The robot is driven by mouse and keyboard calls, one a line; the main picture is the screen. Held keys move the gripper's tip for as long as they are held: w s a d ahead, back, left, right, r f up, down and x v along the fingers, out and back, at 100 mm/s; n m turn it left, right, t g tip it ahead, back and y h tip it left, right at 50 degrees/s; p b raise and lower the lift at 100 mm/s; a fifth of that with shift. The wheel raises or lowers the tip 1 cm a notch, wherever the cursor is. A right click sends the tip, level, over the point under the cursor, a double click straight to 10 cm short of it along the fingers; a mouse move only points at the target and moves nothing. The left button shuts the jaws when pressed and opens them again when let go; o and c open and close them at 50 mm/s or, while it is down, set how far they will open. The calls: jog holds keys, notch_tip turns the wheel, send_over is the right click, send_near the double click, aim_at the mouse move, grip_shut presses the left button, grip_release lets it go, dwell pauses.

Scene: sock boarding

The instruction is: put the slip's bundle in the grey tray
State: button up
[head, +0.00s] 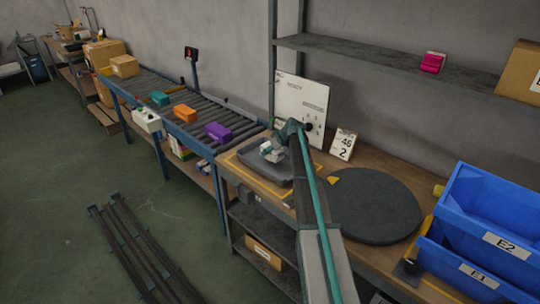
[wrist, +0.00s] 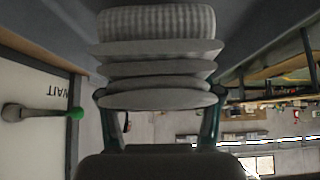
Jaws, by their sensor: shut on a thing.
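My gripper (head: 276,147) is low over the grey tray (head: 255,161) on the bench, shut on a pale grey bundle (head: 268,153). In the wrist view the fingers (wrist: 160,97) grip the sides of the bundle (wrist: 157,47), which shows several folded layers and a ribbed or checked face. I cannot tell whether the bundle touches the tray floor. A white card (head: 343,143) with "46" and "2" stands on the bench right of the tray; its small print is unreadable.
Teal (head: 160,98), orange (head: 185,113) and purple (head: 218,132) bundles lie on the roller conveyor (head: 176,94). A pink bundle (head: 432,63) sits on the shelf. A round dark turntable (head: 372,205) and blue bins (head: 490,220) stand to the right. A white board (head: 300,105) rises behind the tray.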

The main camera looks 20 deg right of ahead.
aim_at(270, 155)
jog(key=shift+f+p, duration=0.75)
jog(key=shift+f, duration=0.85)
jog(key=shift+f, duration=0.1)
jog(key=o, duration=1.3)
jog(key=shift+o, duration=0.2)
jog(key=shift+r, duration=0.2)
jog(key=b+v, duration=0.3)
jog(key=v, duration=0.8)
jog(key=shift+s+r, duration=0.25)
jog(key=shift+r, duration=0.05)
jog(key=shift+d, duration=0.15)
